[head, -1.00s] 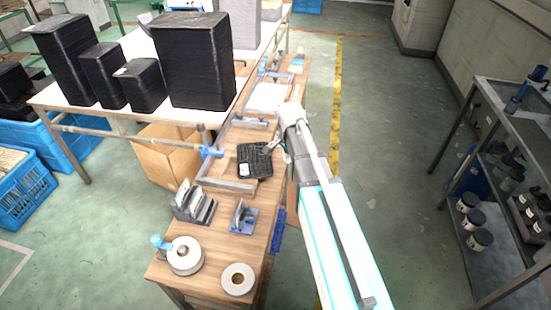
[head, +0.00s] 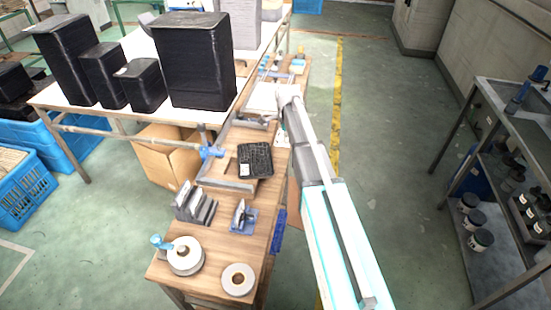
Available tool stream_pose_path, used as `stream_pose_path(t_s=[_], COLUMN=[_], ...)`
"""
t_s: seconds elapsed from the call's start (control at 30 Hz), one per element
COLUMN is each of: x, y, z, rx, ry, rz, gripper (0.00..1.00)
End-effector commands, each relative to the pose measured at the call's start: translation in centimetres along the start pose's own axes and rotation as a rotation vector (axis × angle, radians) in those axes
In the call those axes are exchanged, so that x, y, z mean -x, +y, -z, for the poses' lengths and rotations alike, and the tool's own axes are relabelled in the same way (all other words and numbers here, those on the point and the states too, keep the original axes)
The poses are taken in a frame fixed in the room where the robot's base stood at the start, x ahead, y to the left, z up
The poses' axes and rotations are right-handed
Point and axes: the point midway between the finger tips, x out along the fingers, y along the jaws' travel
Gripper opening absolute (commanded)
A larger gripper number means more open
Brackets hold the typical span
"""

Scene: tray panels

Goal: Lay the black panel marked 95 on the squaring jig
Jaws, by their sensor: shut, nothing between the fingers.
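The black panel (head: 256,158) lies on the wooden bench with a small white label at its lower left corner. The label is too small to read. The grey L-shaped squaring jig (head: 225,183) is at the panel's left and near side. The panel sits inside its corner, but I cannot tell whether it touches both bars. My gripper (head: 284,101) is beyond the panel, near the bench's right edge, apart from the panel and holding nothing. The wrist hides most of its fingers.
A blue clamp (head: 211,152) stands left of the panel. A grey slotted holder (head: 194,204), a small blue-based tool (head: 243,217) and two tape rolls (head: 185,256) (head: 238,279) are on the near bench. A pale stack (head: 262,98) lies beyond. Black stacks stand on the white table (head: 120,58).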

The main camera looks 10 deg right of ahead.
Motion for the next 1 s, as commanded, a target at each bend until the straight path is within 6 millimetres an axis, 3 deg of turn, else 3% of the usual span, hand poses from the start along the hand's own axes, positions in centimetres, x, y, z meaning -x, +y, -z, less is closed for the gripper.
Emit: stream_pose_path(t_s=[0.37,1.0], x=[-0.9,-5.5], y=[0.0,0.0], z=[0.1,0.1], rx=[0.001,0.000], ry=[0.000,0.000], rz=[0.000,0.000], gripper=[0.00,0.00])
